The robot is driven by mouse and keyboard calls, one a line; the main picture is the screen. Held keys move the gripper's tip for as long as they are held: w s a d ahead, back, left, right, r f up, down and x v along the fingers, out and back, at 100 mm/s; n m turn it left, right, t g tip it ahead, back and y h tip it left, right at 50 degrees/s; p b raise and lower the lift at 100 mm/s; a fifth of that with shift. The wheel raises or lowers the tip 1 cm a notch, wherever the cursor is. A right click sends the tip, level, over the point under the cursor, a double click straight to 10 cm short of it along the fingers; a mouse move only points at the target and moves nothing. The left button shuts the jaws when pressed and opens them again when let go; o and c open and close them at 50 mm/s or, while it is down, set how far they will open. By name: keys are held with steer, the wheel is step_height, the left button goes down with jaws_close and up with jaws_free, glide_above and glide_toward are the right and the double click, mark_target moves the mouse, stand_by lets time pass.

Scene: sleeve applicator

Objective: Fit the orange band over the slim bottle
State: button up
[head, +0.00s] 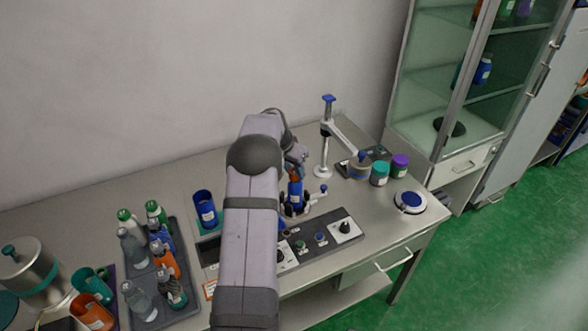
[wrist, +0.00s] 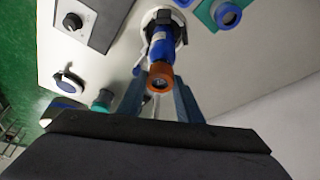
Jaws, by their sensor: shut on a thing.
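The orange band (wrist: 160,69) is at my gripper (wrist: 160,88), which is shut on it. In the head view the band (head: 296,173) shows as a small orange patch beside my arm. A slim blue bottle (wrist: 158,45) with a pale label stands in a holder, and the band is at its top end. The bottle (head: 295,192) also shows in the head view, upright in the dark holder (head: 292,209). I cannot tell whether the band is around the bottle's top or just above it. My arm hides part of the holder and most of my gripper in the head view.
A post with a blue knob (head: 327,135) stands behind right of the holder. A control panel (head: 345,228) lies in front. A blue cup (head: 204,209) and a tray (head: 147,307) of several bottles are at left. Jars (head: 399,165) and a round pad (head: 410,201) are at right.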

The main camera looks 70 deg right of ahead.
steer(key=o, duration=1.6)
steer(key=shift+c, duration=0.2)
step_height(320, 180, up, 11)
steer(key=p, duration=0.7)
stand_by(0.3)
stand_by(0.5)
